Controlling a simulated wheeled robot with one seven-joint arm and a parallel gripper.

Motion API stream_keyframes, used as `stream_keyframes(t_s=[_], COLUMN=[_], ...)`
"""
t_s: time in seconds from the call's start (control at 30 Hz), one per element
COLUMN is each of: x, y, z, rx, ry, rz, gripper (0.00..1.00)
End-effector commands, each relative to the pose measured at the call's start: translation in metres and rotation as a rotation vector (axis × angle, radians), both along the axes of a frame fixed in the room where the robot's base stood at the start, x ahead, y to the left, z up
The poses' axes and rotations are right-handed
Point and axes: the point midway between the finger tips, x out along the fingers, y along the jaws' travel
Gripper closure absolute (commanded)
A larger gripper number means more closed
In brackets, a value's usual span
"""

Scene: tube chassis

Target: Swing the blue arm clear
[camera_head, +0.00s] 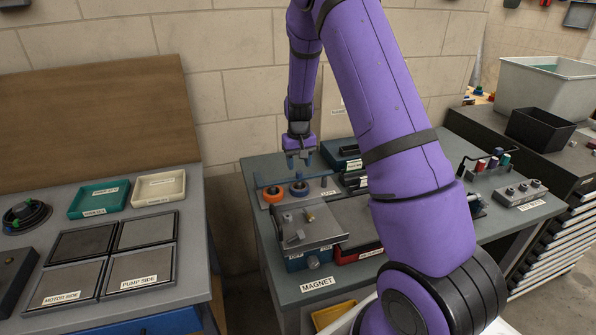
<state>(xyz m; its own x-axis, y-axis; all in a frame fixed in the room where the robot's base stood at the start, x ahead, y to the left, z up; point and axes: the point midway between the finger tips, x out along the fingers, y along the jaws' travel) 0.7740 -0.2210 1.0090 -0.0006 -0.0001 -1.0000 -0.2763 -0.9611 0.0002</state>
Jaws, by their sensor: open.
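My gripper (300,163) points down above the back of the middle workbench, with its fingers apart and nothing seen between them. Below it are an orange wheel-like part (273,194) and a blue wheel-like part (299,189), side by side near a label reading SAFE. A grey plate fixture (305,232) with a small upright fitting stands in front of them. A blue block (296,262) shows under its front edge, beside a red block (346,257). I cannot tell which blue piece is the blue arm. My arm hides part of the bench to the right.
A left bench holds green (99,199) and cream (159,188) trays and several square plates (142,269). Right of my arm are coloured spools (493,160) and a grey switch box (520,194). Bins stand far right.

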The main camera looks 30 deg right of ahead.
Motion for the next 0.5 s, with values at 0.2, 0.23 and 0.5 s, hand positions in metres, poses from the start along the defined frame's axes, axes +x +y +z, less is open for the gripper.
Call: stream_keyframes(t_s=[0.2, 0.23, 0.5], x=[0.0, 0.0, 0.0], y=[0.0, 0.0, 0.0], z=[-0.027, -0.029, -0.035], rx=[0.0, 0.0, 0.0], ry=[0.001, 0.001, 0.0], rz=[0.0, 0.0, 0.0], gripper=[0.52, 0.52, 0.52])
